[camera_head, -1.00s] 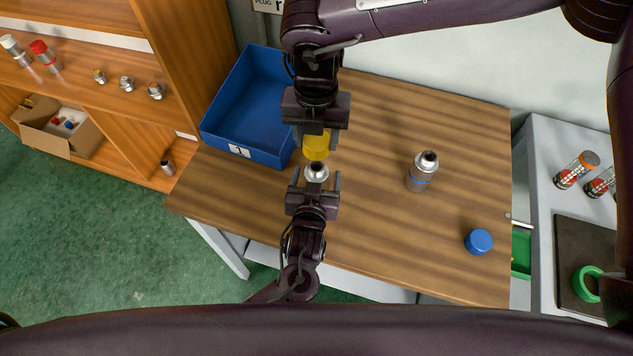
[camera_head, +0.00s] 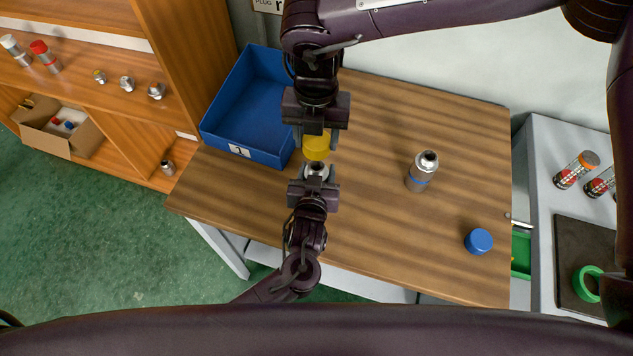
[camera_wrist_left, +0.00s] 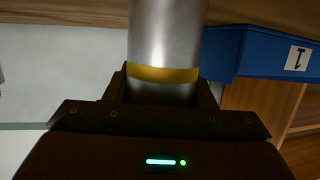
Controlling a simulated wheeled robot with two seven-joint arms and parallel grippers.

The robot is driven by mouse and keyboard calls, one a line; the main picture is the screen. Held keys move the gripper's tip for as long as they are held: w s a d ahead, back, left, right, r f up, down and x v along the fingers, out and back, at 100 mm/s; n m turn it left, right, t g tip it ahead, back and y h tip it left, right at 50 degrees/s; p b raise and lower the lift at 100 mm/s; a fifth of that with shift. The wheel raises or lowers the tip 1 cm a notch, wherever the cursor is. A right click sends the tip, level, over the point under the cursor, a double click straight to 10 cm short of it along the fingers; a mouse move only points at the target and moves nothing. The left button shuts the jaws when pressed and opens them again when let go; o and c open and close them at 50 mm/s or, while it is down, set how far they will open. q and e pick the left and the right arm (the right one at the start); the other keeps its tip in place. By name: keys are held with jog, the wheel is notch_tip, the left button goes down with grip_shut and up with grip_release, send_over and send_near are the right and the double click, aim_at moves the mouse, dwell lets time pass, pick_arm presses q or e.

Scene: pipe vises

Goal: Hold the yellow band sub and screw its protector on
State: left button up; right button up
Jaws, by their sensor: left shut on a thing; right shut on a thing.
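The yellow band sub is a silver metal cylinder (camera_head: 317,169) standing over the table in the head view. In the left wrist view the sub (camera_wrist_left: 165,35) shows a yellow band (camera_wrist_left: 163,74) close to the jaws. My left gripper (camera_head: 315,181) is shut on the sub from below in the picture. The yellow protector (camera_head: 316,147) is directly above the sub in the head view. My right gripper (camera_head: 316,136) is shut on the protector. Protector and sub look very close or touching; whether the threads meet is hidden.
A blue tray (camera_head: 215,137) labelled 1 stands left of the grippers. A silver sub with a blue band (camera_head: 420,172) stands to the right, with a blue cap (camera_head: 478,241) nearer the front. The wooden table (camera_head: 385,235) is clear between them. A shelf (camera_head: 120,100) stands at far left.

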pick_arm(q)
jog(key=shift+c, duration=0.9)
pick_arm(e)
send_over(316, 169)
jog(key=shift+w+f, duration=0.2)
jog(key=shift+f, duration=2.3)
jog(key=shift+f, duration=0.7)
jog(key=shift+c, duration=0.3)
jog(key=shift+s+d+f, duration=0.1)
jog(key=shift+f, duration=0.2)
jog(key=c, duration=0.3)
jog(key=shift+s, duration=0.1)
